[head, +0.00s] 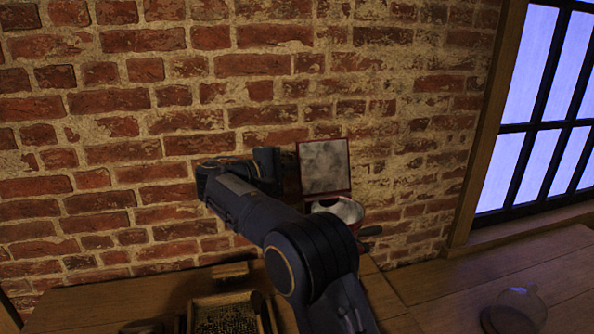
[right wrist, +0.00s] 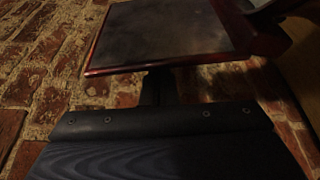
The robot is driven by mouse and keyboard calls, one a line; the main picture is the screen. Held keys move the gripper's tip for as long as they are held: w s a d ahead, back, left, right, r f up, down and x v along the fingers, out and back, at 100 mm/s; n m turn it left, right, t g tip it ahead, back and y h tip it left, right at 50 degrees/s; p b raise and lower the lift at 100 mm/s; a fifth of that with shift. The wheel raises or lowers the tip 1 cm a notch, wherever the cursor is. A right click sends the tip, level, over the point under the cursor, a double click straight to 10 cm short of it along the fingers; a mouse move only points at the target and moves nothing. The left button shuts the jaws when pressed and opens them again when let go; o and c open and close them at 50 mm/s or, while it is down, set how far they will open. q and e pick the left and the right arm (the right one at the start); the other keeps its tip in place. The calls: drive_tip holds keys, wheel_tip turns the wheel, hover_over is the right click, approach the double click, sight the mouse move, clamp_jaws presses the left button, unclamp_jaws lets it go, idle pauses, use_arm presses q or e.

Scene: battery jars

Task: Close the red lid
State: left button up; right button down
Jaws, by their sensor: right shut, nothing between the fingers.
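The red lid (head: 324,167) stands open and upright behind its jar (head: 346,211) in the head view. Its red rim frames a grey, cloudy inner face. In the right wrist view the lid (right wrist: 165,35) fills the upper middle, tilted, just beyond my fingers. My right gripper (right wrist: 160,87) is shut and empty, its fingertips close to the lid's lower edge; I cannot tell whether they touch. In the head view my right arm hides part of the jar and the fingertips. My left gripper is not in view.
A brick wall (head: 120,150) stands close behind the jar. A wooden tray of small grains (head: 228,318) sits at the front of the wooden table (head: 110,302). A round glass-like object (head: 520,308) is at the lower right, below a window (head: 535,110).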

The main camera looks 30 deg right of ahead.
sight(304, 173)
drive_tip(key=s+m+h+b, duration=0.1)
drive_tip(key=s+m+b, duration=0.1)
drive_tip(key=b, duration=0.3)
drive_tip(key=s+a+m+h+b, duration=0.1)
drive_tip(key=m+b, duration=0.3)
drive_tip(key=b, duration=0.1)
drive_tip(key=s+r+m+h+b, duration=0.1)
drive_tip(key=s+m+b, duration=0.1)
drive_tip(key=b, duration=0.3)
drive_tip(key=shift+s+a+m+b, duration=0.25)
drive_tip(key=shift+s+m+b, duration=0.1)
drive_tip(key=shift+m, duration=0.45)
drive_tip(key=s+f+m+g+b, duration=0.1)
drive_tip(key=m+g+b, duration=0.1)
drive_tip(key=m+b, duration=0.2)
drive_tip(key=s+m+g+h+b, duration=0.1)
drive_tip(key=s+m+b, duration=0.1)
drive_tip(key=m+b, duration=0.2)
drive_tip(key=s+a+f+m+g+b, duration=0.1)
drive_tip(key=s+m+g+b, duration=0.1)
drive_tip(key=m+b, duration=0.2)
drive_tip(key=shift+s+a+f+m+g, duration=0.1)
drive_tip(key=shift+s+f+m+g, duration=0.05)
drive_tip(key=shift+f+m+g, duration=0.3)
drive_tip(key=shift+s+f+b, duration=0.15)
drive_tip(key=shift+s+b, duration=0.1)
drive_tip(key=shift+b, duration=0.55)
